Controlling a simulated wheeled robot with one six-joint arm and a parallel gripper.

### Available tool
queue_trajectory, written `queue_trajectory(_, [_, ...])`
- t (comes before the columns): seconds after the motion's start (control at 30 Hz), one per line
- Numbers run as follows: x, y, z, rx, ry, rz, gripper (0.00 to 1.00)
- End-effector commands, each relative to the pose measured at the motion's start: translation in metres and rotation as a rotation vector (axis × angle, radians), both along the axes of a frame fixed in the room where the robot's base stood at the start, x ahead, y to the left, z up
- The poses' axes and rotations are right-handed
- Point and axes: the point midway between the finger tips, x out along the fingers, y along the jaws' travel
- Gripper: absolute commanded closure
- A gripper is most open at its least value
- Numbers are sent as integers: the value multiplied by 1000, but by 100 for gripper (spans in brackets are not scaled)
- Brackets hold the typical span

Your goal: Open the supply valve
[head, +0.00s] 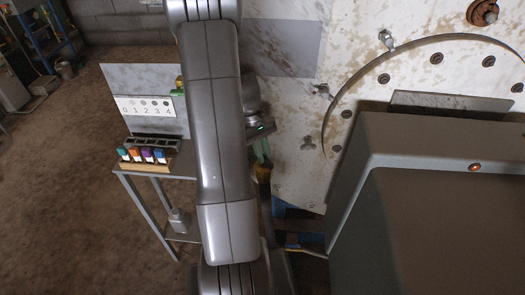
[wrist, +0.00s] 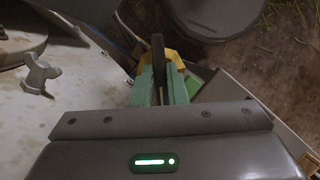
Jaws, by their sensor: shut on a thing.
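My gripper (wrist: 160,80) has green fingers with yellow tips, and it is shut on a narrow dark bar, apparently the supply valve's handle (wrist: 158,46). The bar stands upright between the fingertips in the wrist view. In the head view my gripper (head: 262,160) is to the right of my arm, pointing down beside the pale wall panel. The valve's body cannot be made out, and my arm and fingers hide much of that spot.
The pale panel (head: 290,110) carries bolts and a wing-shaped clamp (head: 387,40). A large grey box (head: 440,210) fills the right. A small table (head: 160,172) with coloured vials (head: 142,155) and a numbered board (head: 146,107) stands left. Open floor (head: 70,220) lies further left.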

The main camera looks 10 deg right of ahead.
Motion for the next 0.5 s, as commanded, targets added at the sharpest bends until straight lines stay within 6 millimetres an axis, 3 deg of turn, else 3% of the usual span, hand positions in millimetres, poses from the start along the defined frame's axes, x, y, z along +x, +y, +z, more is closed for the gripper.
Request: queue_trajectory(0.5, [2,-4,1,0,-3,-478,100])
